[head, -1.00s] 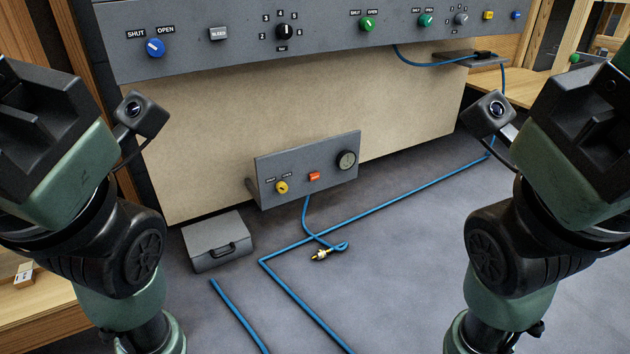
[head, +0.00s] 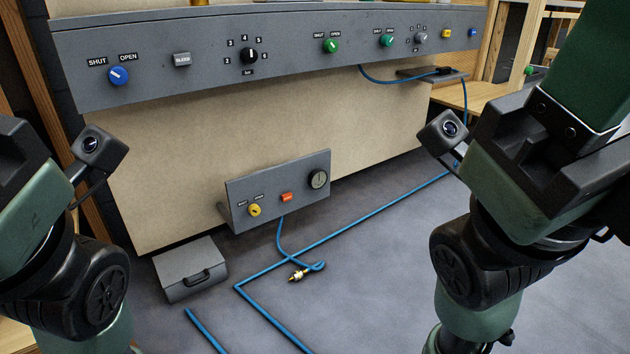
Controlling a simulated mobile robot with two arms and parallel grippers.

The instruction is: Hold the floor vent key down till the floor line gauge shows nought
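The floor vent key is a small orange-red key (head: 287,197) on the low grey floor panel (head: 240,192) in the head view. The floor line gauge (head: 319,179) is a round dark dial at the panel's right end; its reading is too small to tell. A yellow shut/open knob (head: 254,210) sits left of the key. My two arms stand at the left and right sides of the view, away from the panel. No gripper fingers can be made out on either arm, and nothing touches the key.
A blue hose (head: 350,220) runs along the floor; another with a brass end fitting (head: 297,275) hangs from the floor panel. A grey case (head: 190,272) stands left of it. The upper panel (head: 290,50) carries several knobs. The floor right of the hoses is clear.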

